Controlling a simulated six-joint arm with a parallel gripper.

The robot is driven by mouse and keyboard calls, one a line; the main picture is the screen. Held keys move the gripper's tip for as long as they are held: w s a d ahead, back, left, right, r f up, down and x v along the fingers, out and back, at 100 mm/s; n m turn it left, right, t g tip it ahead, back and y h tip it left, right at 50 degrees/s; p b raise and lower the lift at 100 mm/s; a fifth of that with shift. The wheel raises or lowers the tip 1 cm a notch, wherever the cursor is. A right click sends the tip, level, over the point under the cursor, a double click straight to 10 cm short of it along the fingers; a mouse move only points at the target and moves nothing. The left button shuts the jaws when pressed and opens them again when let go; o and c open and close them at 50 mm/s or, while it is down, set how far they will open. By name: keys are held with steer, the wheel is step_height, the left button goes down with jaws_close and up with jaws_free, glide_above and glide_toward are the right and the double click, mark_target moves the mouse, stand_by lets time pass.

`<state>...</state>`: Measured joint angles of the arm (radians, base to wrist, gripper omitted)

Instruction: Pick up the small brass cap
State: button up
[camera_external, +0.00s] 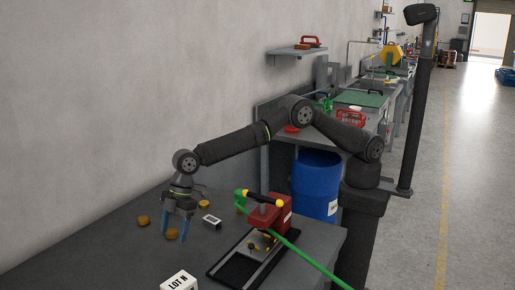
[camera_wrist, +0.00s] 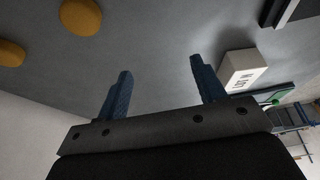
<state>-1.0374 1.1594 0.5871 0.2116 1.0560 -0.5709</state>
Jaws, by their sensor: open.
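My gripper (camera_external: 176,226) hangs low over the left part of the grey table. Its two blue fingers also show in the wrist view (camera_wrist: 160,65), spread apart with nothing between them. Several small brass pieces lie on the table: one brass piece (camera_external: 143,219) left of the fingers, another brass piece (camera_external: 172,233) right by the fingertips, and one brass piece (camera_external: 204,204) to their right. The wrist view shows a round brass piece (camera_wrist: 80,16) and a second brass piece (camera_wrist: 10,53) at the upper left, both apart from the fingers. I cannot tell which is the small brass cap.
A white block marked LOT N (camera_external: 180,282) stands at the table's front; the wrist view shows it (camera_wrist: 243,68) right of the fingers. A small white-and-black box (camera_external: 212,221) lies right of my gripper. A red press (camera_external: 268,214) on a dark tray (camera_external: 222,272) stands further right.

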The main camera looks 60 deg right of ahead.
steer(key=w+d+r+h, duration=0.1)
steer(key=w+d+r, duration=0.2)
steer(key=d, duration=0.2)
steer(key=w+d+r+h, duration=0.1)
steer(key=w+d+r, duration=0.2)
steer(key=d, duration=0.3)
step_height(320, 180, up, 5)
steer(key=n+h, duration=0.1)
steer(key=h, duration=0.1)
glide_above(203, 202)
steer(key=f, duration=1.1)
steer(key=shift+s+a, duration=0.25)
steer(key=shift+a, duration=0.05)
steer(key=shift+w+d+f, duration=0.1)
steer(key=shift+d+f, duration=0.1)
steer(key=shift+f, duration=1.15)
steer(key=shift+w+d+f, duration=0.1)
steer(key=shift+d+f, duration=0.05)
steer(key=shift+f, duration=1.2)
steer(key=shift+c, duration=0.4)
steer(key=c, duration=1)
